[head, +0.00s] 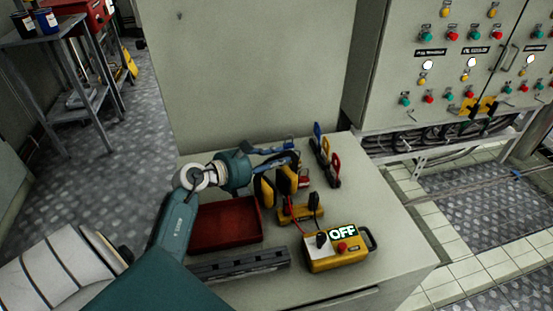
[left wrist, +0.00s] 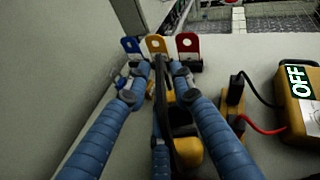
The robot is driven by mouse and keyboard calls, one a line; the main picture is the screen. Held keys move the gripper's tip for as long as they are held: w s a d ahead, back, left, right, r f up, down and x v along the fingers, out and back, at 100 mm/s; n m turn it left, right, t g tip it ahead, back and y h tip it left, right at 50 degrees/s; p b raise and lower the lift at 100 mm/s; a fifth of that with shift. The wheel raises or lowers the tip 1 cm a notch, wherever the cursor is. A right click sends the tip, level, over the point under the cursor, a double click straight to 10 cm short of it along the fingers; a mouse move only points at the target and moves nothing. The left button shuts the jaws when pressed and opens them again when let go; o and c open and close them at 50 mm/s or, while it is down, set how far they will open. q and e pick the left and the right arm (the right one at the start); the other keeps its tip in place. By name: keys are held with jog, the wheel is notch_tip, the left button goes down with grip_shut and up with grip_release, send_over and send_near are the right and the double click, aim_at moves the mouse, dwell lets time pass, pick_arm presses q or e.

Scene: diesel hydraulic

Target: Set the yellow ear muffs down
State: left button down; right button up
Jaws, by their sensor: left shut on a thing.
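The yellow ear muffs (head: 287,180) hang at my left gripper (head: 291,155) in the head view, over the back part of the grey cabinet top (head: 390,262). Two yellow cups with dark pads show there. In the left wrist view the dark headband of the ear muffs (left wrist: 186,152) runs between the blue-wrapped fingers of my left gripper (left wrist: 157,80), which is shut on it. The cups sit below the fingers and are partly hidden. I cannot tell whether the cups touch the cabinet top. My right gripper is not in view.
A red tray (head: 225,223) and a dark grey bar (head: 238,266) lie left and in front. A yellow box reading OFF (head: 338,256) and a yellow device with cables (head: 298,213) stand right. Blue, yellow and red upright tags (head: 325,150) stand behind. The cabinet's front right is clear.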

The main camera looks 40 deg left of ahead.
pick_arm(q)
jog(key=c, duration=1.5)
grip_release()
jog(key=shift+f, duration=0.1)
jog(key=shift+o, duration=0.2)
jog(key=shift+s+d, duration=0.1)
